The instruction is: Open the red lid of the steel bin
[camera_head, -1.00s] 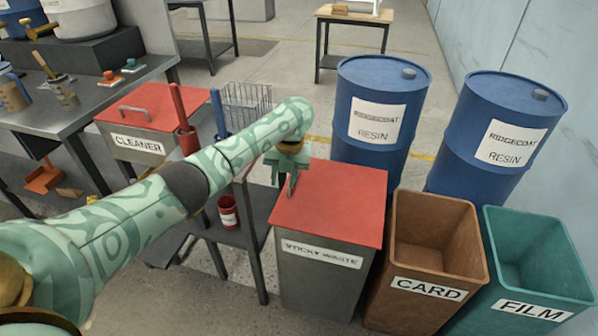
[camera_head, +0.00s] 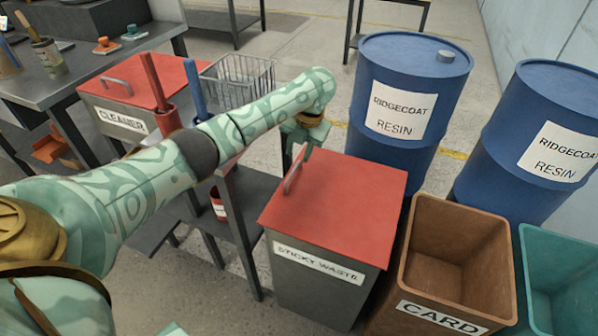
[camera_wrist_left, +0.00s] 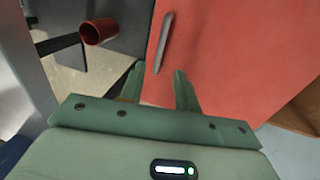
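The steel bin (camera_head: 313,288) labelled STICKY WASTE stands right of centre in the head view. Its flat red lid (camera_head: 345,205) is down on it and also fills much of the left wrist view (camera_wrist_left: 240,60). A thin grey bar handle (camera_head: 292,174) is at the lid's left side. My left gripper (camera_head: 303,156) is over that handle with its fingers pointing down. In the left wrist view its fingers (camera_wrist_left: 159,76) are apart, and the near end of the handle (camera_wrist_left: 164,42) appears between the tips; contact is unclear. My right gripper is not in view.
An open brown CARD bin (camera_head: 452,262) and a teal bin (camera_head: 565,285) stand to the right. Blue resin drums (camera_head: 405,110) stand behind. A dark stand with a red cup (camera_head: 218,203) is close on the left. A red-lidded CLEANER bin (camera_head: 125,85) is farther left.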

